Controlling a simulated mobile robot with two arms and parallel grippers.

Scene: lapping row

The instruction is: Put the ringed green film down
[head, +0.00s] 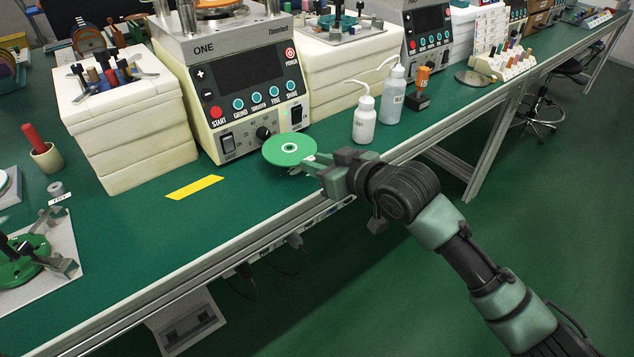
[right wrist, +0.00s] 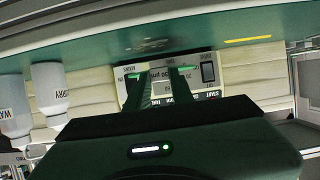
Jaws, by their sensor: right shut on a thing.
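The green film (head: 289,150) is a flat round disc with a white ring at its centre. My right gripper (head: 313,163) is shut on its right edge and holds it roughly level by the front of the bench, before the machine marked ONE. I cannot tell how far it is above the bench top. My left gripper is not in view.
The machine marked ONE (head: 243,85) stands behind the film. A yellow strip (head: 194,187) lies on the green bench (head: 130,235) to the left, with bare bench around it. White bottles (head: 364,120) stand close on the right. A plate with a green disc (head: 22,262) is at far left.

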